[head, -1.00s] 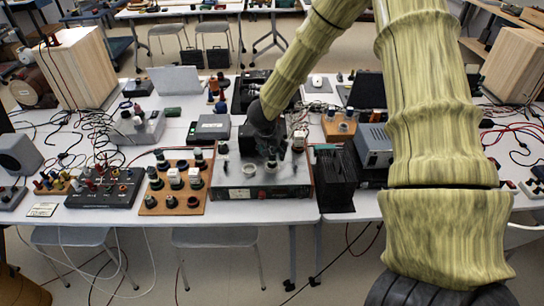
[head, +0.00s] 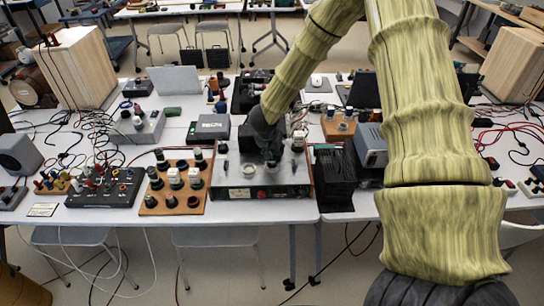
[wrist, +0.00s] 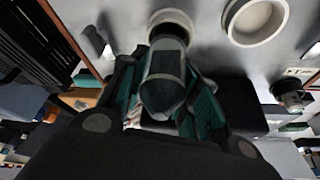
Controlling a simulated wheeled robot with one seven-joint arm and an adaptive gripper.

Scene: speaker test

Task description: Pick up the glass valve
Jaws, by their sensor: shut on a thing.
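The glass valve (wrist: 163,78) is a dark, glassy cylinder with a rounded, pointed end in the wrist view. My gripper (wrist: 165,100) is shut on it, with the teal finger pads on both sides. The valve's far end is at a pale round socket (wrist: 171,20); I cannot tell whether it is seated in it or just above. In the head view my gripper (head: 270,158) is low over the metal chassis (head: 222,180) and hides the valve. A second, empty-looking pale ring socket (wrist: 256,18) is to the right in the wrist view.
A wooden board (head: 157,207) with several dark and white-topped parts stands left of the chassis. A black finned block (head: 335,185) is close on its right. A black-and-white box (head: 209,127) and cabled equipment crowd the table behind and to the left.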

